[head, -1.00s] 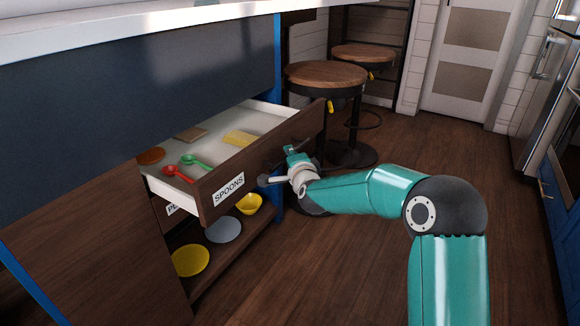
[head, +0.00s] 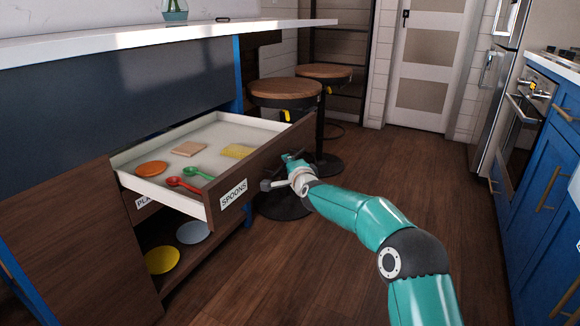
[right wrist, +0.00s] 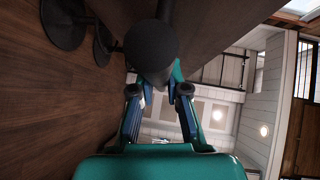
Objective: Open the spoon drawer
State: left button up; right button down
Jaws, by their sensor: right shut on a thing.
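The spoon drawer (head: 262,163), with a dark wood front and a "SPOONS" label, stands pulled well out of the cabinet. Inside it lie a red spoon (head: 183,184), a green spoon (head: 197,173), an orange disc (head: 151,168), a tan block (head: 188,148) and a yellow sponge-like piece (head: 238,151). My right gripper (head: 288,174) is at the drawer front, shut on its handle (head: 267,185). In the right wrist view the dark round handle (right wrist: 152,46) sits between the fingers of my right gripper (right wrist: 160,88). My left gripper is not in view.
Below is an open shelf with a yellow plate (head: 162,260) and a grey plate (head: 193,232). Two round stools (head: 285,90) stand just behind the drawer front. The wood floor to the right is clear up to blue cabinets (head: 548,170).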

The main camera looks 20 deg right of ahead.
jog(key=shift+d, duration=0.4)
jog(key=c, duration=1.2)
grip_release()
jog(key=shift+f, duration=0.1)
jog(key=shift+o, duration=0.2)
jog(key=shift+w+a, duration=0.1)
jog(key=shift+a, duration=0.1)
jog(key=s+a+r, duration=0.1)
jog(key=s, duration=1.1)
jog(key=shift+a+r, duration=0.15)
jog(key=shift+r, duration=0.1)
jog(key=shift+w, duration=0.1)
